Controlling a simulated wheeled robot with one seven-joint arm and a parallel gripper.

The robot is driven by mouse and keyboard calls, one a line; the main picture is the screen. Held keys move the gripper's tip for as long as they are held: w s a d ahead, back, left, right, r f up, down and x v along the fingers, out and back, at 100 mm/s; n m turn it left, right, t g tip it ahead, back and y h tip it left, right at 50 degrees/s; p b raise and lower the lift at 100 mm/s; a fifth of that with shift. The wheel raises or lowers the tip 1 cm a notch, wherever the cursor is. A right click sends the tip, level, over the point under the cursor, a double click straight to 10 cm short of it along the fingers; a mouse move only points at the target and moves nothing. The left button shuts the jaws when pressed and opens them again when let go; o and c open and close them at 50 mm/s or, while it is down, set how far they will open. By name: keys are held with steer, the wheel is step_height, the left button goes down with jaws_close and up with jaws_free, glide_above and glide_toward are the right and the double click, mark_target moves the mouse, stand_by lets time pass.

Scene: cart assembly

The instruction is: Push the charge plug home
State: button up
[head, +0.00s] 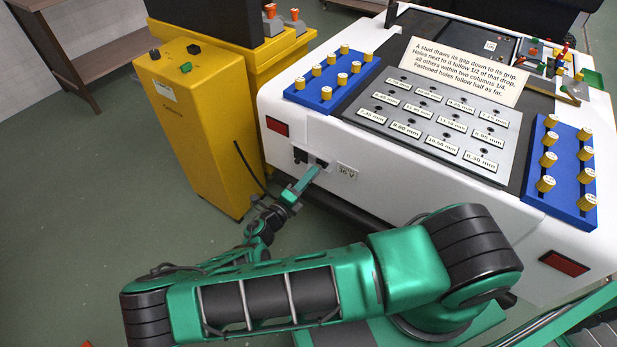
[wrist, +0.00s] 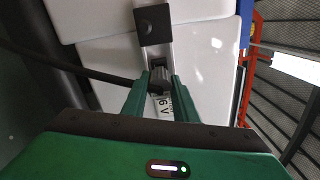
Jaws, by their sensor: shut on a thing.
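The charge plug (wrist: 158,80) is a dark ribbed piece in the wrist view, between the two green fingers of my gripper (wrist: 160,86). A black cable (wrist: 90,72) runs left from it. My gripper (head: 312,174) is shut on the plug and reaches the white cart's (head: 400,190) side, left of the "36 V" label (head: 347,171). The label (wrist: 163,105) is partly hidden by the gripper in the wrist view. The plug's front and the socket opening are hidden, so I cannot tell how deep the plug sits.
A dark square fitting (wrist: 151,25) with a round boss lies beyond the plug. A yellow charger cabinet (head: 195,125) stands left of the cart. Blue racks with yellow knobs (head: 332,78) and a sign (head: 463,68) are on the cart top.

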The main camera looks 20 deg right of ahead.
steer(key=shift+x, duration=1.6)
steer(key=o, duration=1.1)
steer(key=shift+s+a, duration=0.1)
steer(key=v, duration=1)
steer(key=shift+s+a, duration=0.1)
steer(key=shift+a, duration=0.15)
